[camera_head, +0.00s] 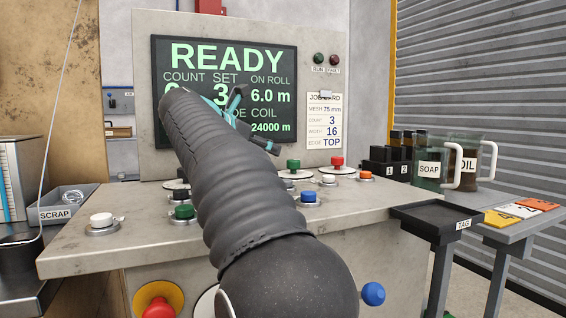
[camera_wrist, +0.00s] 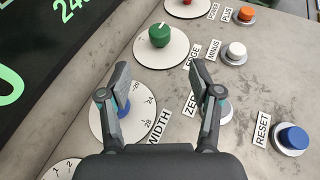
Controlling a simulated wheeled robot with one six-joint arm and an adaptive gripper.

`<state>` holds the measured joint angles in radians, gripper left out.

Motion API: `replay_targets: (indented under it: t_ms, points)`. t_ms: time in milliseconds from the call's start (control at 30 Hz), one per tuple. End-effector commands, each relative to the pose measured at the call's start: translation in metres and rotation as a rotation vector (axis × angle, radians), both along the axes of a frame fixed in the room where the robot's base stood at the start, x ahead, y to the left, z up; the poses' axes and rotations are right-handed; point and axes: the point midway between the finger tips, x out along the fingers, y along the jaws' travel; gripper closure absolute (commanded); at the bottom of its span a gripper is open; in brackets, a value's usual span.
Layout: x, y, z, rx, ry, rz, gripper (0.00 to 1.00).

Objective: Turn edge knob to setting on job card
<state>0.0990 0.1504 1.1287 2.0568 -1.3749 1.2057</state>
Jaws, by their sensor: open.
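The edge knob (camera_head: 293,164) is green and sits on a round white dial on the sloped console. In the wrist view the green knob (camera_wrist: 160,36) is ahead of my fingers, beside the EDGE label (camera_wrist: 193,54); its dial marks are too small to read. The job card (camera_head: 323,122) reads mesh 75 mm, count 3, width 16, edge TOP. My gripper (camera_wrist: 161,72) is open and empty, above the console and apart from the green knob. It also shows in the head view (camera_head: 241,108), in front of the screen. My left finger partly covers the blue WIDTH knob (camera_wrist: 108,100).
A screen (camera_head: 272,52) reads READY, partly hidden by my arm. A red knob (camera_head: 337,162), white, orange and blue buttons and a blue RESET button (camera_wrist: 291,137) stand near the green knob. A black tray (camera_head: 434,219) and soap jug (camera_head: 429,168) are at right.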

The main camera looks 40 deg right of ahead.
Motion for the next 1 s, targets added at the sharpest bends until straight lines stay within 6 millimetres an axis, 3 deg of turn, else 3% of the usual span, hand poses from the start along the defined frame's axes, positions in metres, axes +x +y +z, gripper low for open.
replay_targets:
  t_ms: [167, 700, 1000]
  points:
    - [0.005, -0.017, -0.009, 0.002, 0.001, -0.002, 0.36]
    - [0.026, -0.104, -0.045, -0.001, 0.003, -0.003, 0.36]
    - [0.030, -0.121, -0.052, -0.001, 0.002, 0.000, 0.36]
